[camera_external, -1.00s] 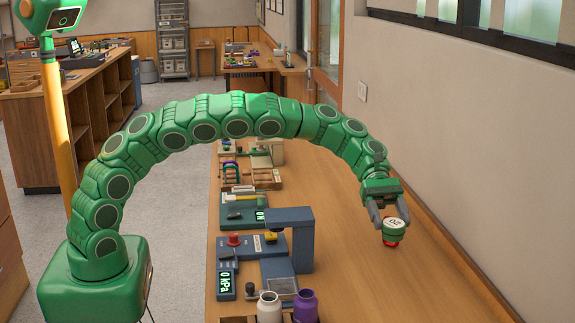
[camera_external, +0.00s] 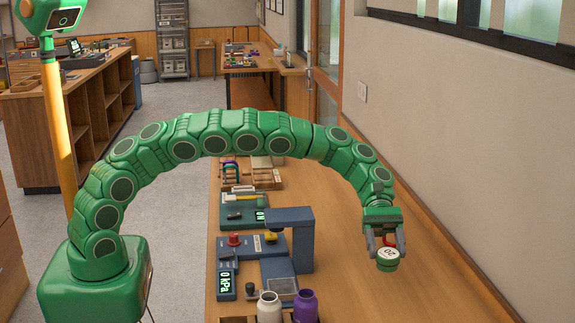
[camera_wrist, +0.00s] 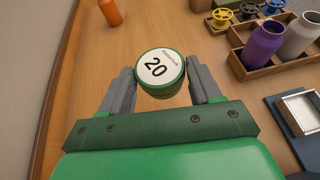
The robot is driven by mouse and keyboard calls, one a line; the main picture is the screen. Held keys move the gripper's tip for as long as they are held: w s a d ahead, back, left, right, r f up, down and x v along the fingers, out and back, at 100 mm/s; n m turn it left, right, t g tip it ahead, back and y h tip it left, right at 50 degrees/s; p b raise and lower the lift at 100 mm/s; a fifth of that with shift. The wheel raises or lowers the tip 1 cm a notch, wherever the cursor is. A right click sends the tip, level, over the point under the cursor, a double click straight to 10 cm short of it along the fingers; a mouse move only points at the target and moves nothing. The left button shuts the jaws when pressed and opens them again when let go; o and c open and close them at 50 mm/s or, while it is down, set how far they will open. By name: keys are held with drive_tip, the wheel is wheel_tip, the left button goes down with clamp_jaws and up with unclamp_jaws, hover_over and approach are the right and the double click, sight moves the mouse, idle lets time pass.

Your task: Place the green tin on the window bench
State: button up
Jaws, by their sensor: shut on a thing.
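The green tin (camera_external: 386,265) has a white round top marked 20. It is held between the fingers of my gripper (camera_external: 388,246), over the right side of the long wooden bench (camera_external: 345,245) beside the windowed wall. In the wrist view the tin (camera_wrist: 161,72) sits between the two grey fingers, its label facing the camera and fully visible. I cannot tell whether its base touches the bench.
An orange-red cylinder (camera_wrist: 110,12) stands on the bench past the tin. A purple bottle (camera_external: 306,306) and a white bottle (camera_external: 269,308) stand in a rack at the front left. A blue-grey press (camera_external: 292,240) is left of my gripper. Bare wood surrounds the tin.

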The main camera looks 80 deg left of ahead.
drive_tip(key=shift+f, duration=5.85)
drive_tip(key=o, duration=1.1)
drive_tip(key=shift+f, duration=0.1)
drive_tip(key=shift+c, duration=0.2)
